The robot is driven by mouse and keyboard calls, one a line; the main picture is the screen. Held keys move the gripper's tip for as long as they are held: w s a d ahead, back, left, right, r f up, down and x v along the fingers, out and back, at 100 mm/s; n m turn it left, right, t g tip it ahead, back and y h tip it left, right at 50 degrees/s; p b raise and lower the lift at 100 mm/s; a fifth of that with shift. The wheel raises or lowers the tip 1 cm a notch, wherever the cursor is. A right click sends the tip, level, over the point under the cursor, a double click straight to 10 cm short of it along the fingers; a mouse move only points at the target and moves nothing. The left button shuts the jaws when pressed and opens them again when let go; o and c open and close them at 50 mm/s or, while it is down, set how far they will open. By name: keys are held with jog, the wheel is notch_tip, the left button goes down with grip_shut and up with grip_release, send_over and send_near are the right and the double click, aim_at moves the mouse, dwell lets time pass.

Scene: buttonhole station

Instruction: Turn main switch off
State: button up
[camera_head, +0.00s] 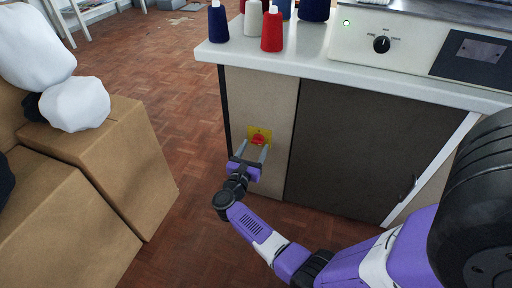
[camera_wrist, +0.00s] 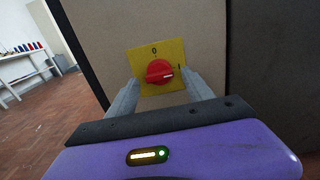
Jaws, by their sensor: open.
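The main switch is a red rotary knob (camera_head: 258,139) on a yellow plate (camera_head: 265,131), mounted on the beige side panel of the cabinet. In the wrist view the red knob (camera_wrist: 159,71) sits on the yellow plate (camera_wrist: 143,56), with a "0" mark above it and an "I" mark at its right. The knob's white pointer line points right, toward the "I". My gripper (camera_head: 252,154) is open in front of the switch. In the wrist view its two fingers (camera_wrist: 162,94) stand apart to the left and right below the knob. I cannot tell whether they touch it.
The white countertop (camera_head: 312,65) above holds several thread spools and a machine panel with a black dial (camera_head: 382,44). A dark cabinet door (camera_head: 335,150) is right of the switch. Cardboard boxes (camera_head: 120,165) stand at the left, with bare parquet floor (camera_head: 190,120) between.

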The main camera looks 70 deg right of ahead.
jog(key=shift+d, duration=1.05)
grip_shut()
